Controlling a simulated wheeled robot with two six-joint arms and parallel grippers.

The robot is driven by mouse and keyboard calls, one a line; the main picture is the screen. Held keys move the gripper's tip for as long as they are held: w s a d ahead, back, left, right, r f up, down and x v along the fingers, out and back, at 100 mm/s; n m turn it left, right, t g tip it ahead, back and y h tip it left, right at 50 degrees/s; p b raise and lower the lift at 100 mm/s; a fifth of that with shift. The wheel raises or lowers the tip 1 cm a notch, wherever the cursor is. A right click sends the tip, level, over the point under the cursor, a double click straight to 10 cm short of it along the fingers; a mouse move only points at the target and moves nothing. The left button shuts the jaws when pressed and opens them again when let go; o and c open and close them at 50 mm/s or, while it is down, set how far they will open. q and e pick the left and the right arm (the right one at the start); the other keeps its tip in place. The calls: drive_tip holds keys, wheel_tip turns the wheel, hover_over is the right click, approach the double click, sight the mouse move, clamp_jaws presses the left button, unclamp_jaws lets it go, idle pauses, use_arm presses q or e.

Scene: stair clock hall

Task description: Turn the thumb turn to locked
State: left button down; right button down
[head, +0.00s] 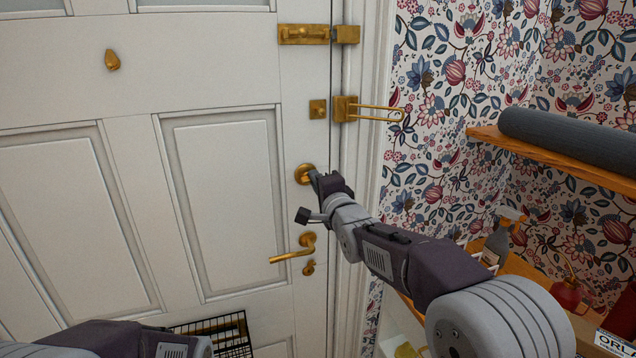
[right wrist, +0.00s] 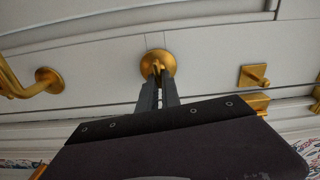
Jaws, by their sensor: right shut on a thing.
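The brass thumb turn (head: 302,173) is on the white door (head: 225,200), above the lever handle. Its round plate shows left of my right gripper (head: 315,178), whose arm comes in from the lower right. In the right wrist view, the two dark fingers of the gripper (right wrist: 157,88) reach the thumb turn (right wrist: 157,62) and are shut on its small tab. The fingers partly hide the tab, so I cannot tell its exact angle. My left arm shows only at the bottom left, and its gripper is out of view.
A brass lever handle (head: 295,250) is below the thumb turn. A brass bolt (head: 303,34) and a swing-bar guard (head: 368,110) are above. A wooden shelf (head: 560,160) with a grey roll (head: 570,140) is at right. A black wire basket (head: 215,335) is low on the door.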

drive_tip(key=shift+d+m, duration=0.1)
drive_tip(key=shift+m, duration=0.4)
idle(0.3)
drive_tip(key=c, duration=1.6)
unclamp_jaws()
drive_tip(key=shift+o, duration=0.2)
drive_tip(key=b+v, duration=0.2)
drive_tip(key=v, duration=0.7)
drive_tip(key=shift+d, duration=0.15)
